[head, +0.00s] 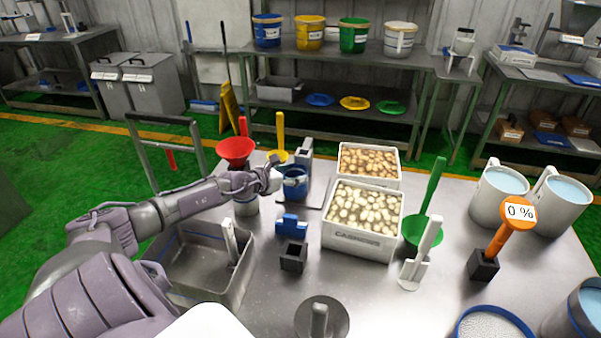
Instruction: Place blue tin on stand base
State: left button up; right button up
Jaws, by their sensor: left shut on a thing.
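The blue tin (295,186) is in the middle left of the table, its open top facing up. My left gripper (278,180) reaches in from the left and is shut on the near left side of the tin. A grey stand (304,150) rises just behind the tin. Its flat base plate (314,199) shows at the tin's lower right. The tin appears over or at this base; I cannot tell whether it touches it. The tin hides part of the base. My right gripper is not in view.
A red funnel (236,149) stands behind my left forearm. A blue block-like holder (291,225) and a black square socket (293,256) are in front of the tin. White crates (360,240) stand to the right. A metal tray (185,262) is at the left.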

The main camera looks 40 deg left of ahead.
aim_at(303, 167)
pick_arm(q)
jog(key=shift+w+r, duration=0.1)
jog(key=shift+w, duration=0.3)
jog(key=w+b, duration=0.1)
jog(key=w, duration=0.2)
jog(key=shift+w, duration=0.2)
jog(key=shift+s+d+f, duration=0.1)
jog(key=shift+f, duration=0.55)
jog(key=shift+s, duration=0.1)
jog(key=shift+f+b, duration=0.2)
jog(key=shift+b, duration=0.15)
jog(key=o, duration=1.8)
jog(key=shift+c, duration=0.2)
jog(key=shift+r, duration=0.1)
